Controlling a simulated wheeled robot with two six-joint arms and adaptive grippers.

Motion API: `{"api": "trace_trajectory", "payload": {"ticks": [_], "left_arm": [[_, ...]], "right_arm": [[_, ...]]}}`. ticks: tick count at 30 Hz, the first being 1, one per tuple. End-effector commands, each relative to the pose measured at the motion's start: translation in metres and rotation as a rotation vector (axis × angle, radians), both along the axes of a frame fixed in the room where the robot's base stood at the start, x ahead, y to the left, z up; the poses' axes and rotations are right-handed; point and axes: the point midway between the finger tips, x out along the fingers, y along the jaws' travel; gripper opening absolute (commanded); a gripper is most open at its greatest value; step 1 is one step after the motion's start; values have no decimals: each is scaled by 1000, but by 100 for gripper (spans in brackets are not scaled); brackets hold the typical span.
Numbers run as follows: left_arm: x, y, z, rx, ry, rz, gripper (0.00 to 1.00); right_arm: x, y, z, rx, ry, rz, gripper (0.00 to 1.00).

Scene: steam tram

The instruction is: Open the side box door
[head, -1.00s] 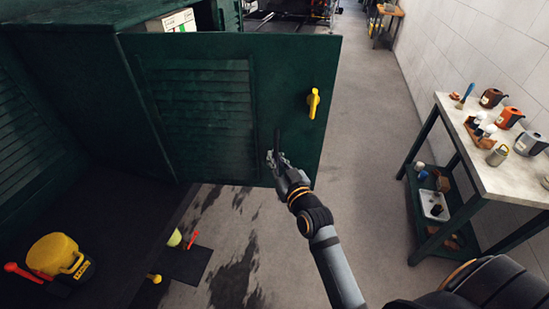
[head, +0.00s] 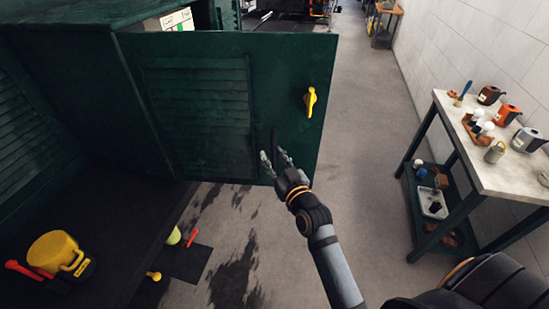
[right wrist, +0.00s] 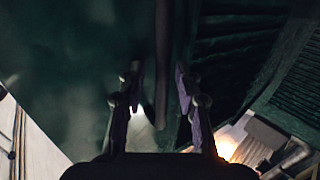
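The dark green side box door (head: 290,75) stands swung out from the green box (head: 70,55) on the left. It has a louvred panel and a yellow latch (head: 310,101) near its free edge. A slim dark upright handle (head: 274,139) is on its lower part. My right gripper (head: 276,158) is at the door's lower part, by this handle. In the right wrist view its two fingers (right wrist: 159,78) are apart, with the dark handle bar (right wrist: 162,50) between them and gaps on both sides. My left gripper is out of view.
A workbench (head: 490,160) with mugs and jars stands at the right wall. A yellow canister (head: 57,254) sits on the dark surface at lower left. The aisle (head: 365,140) is clear.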

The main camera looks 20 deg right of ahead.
Motion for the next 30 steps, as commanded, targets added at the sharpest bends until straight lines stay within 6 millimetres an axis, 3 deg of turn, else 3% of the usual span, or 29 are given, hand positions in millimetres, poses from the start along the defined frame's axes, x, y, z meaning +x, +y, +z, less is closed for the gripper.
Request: {"api": "trace_trajectory", "payload": {"ticks": [5,16,21,30], "left_arm": [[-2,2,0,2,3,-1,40],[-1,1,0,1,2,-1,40],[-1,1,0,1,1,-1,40],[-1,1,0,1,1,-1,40]], "right_arm": [[-16,-1,-2,2,4,0,34],[-102,-6,-1,2,4,-1,34],[-117,-6,-1,0,1,0,34],[-121,-7,0,0,-1,-1,34]]}}
